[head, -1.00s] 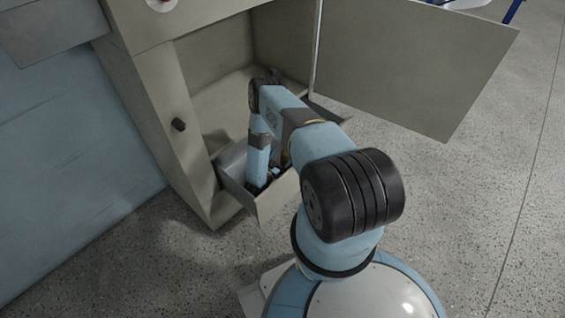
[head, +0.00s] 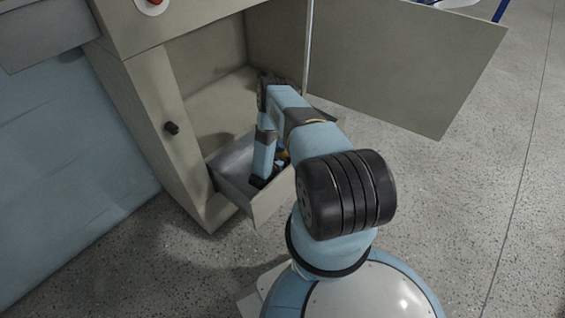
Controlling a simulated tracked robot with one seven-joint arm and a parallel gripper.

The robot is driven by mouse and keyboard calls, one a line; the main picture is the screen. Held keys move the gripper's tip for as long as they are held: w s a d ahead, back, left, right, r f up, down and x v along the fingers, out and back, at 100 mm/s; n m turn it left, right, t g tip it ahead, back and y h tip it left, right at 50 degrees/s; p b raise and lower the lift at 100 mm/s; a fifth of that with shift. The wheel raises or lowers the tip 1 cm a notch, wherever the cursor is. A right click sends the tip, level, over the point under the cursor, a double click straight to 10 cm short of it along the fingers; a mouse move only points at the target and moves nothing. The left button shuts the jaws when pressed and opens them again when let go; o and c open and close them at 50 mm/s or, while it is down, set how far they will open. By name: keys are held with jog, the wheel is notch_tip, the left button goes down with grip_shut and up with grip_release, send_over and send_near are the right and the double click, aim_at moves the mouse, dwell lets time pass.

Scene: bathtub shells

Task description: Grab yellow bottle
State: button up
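A small yellow patch (head: 284,154), likely the yellow bottle, shows inside the open drawer (head: 272,203), just right of my arm's last link. Most of it is hidden behind my arm, so I cannot tell its shape or pose. My gripper (head: 260,182) points down into the drawer, left of the yellow patch. Only its dark upper part shows. Its fingers are hidden, and I cannot tell whether it touches the bottle.
The drawer sticks out at the bottom of a grey cabinet (head: 152,130). A cabinet door (head: 405,62) stands wide open on the right. Speckled floor (head: 470,230) is clear on the right.

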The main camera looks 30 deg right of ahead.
jog(key=shift+c, duration=0.3)
jog(key=c, duration=1.6)
jog(key=shift+c, duration=0.5)
jog(key=shift+w+r, duration=0.1)
jog(key=shift+r, duration=0.05)
